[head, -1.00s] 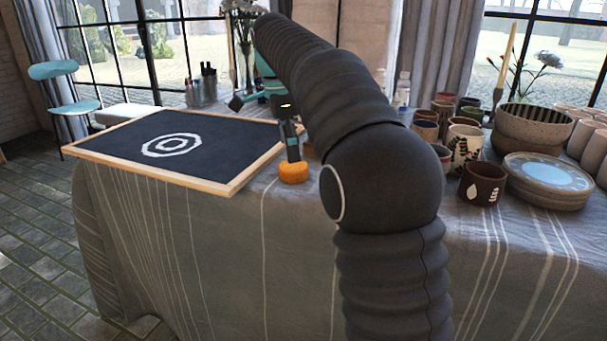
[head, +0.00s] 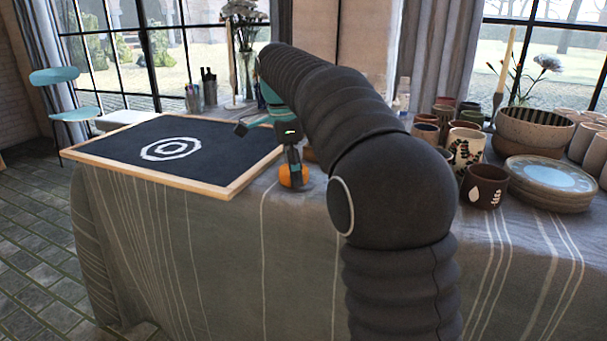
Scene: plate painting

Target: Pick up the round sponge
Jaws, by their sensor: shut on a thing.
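The round sponge (head: 285,177) is orange and sits on the grey cloth of the table, just right of the framed board's near right corner. My gripper (head: 293,180) is at the sponge, pointing down, with a dark finger in front of it. The gripper is shut on the sponge. The finger hides part of the sponge, and I cannot tell whether it is clear of the cloth.
A black board with a wooden frame (head: 232,189) and white rings lies to the left. Several cups, a dark mug (head: 483,186), stacked plates (head: 549,184) and bowls (head: 533,127) stand at the right. Pens and a flower vase (head: 246,75) stand behind.

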